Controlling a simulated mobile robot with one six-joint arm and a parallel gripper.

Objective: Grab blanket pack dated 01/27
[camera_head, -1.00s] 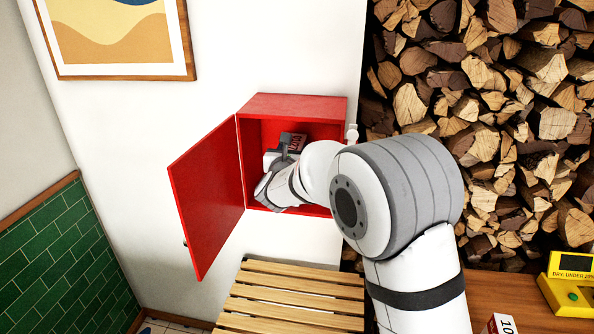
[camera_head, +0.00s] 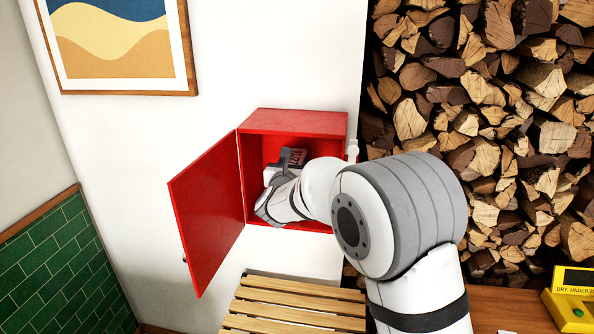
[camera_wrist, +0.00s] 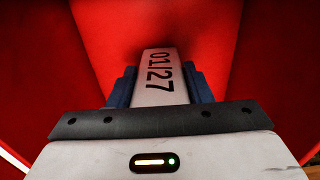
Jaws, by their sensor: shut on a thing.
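The blanket pack (camera_wrist: 160,80) shows a pale face printed 01/27 in the wrist view. My gripper (camera_wrist: 160,88) is shut on it, with one dark blue finger on each side. In the head view the pack (camera_head: 297,156) shows as a small red and dark patch inside the red wall cabinet (camera_head: 295,120). My gripper (camera_head: 286,168) is inside the cabinet there, partly hidden by my own wrist. The cabinet's red interior surrounds the pack in the wrist view.
The cabinet door (camera_head: 207,215) stands open to the left. A slatted wooden bench (camera_head: 295,305) is below. Stacked firewood (camera_head: 480,130) fills the right side. A yellow device (camera_head: 572,300) sits on a wooden surface at lower right. A framed picture (camera_head: 115,45) hangs at upper left.

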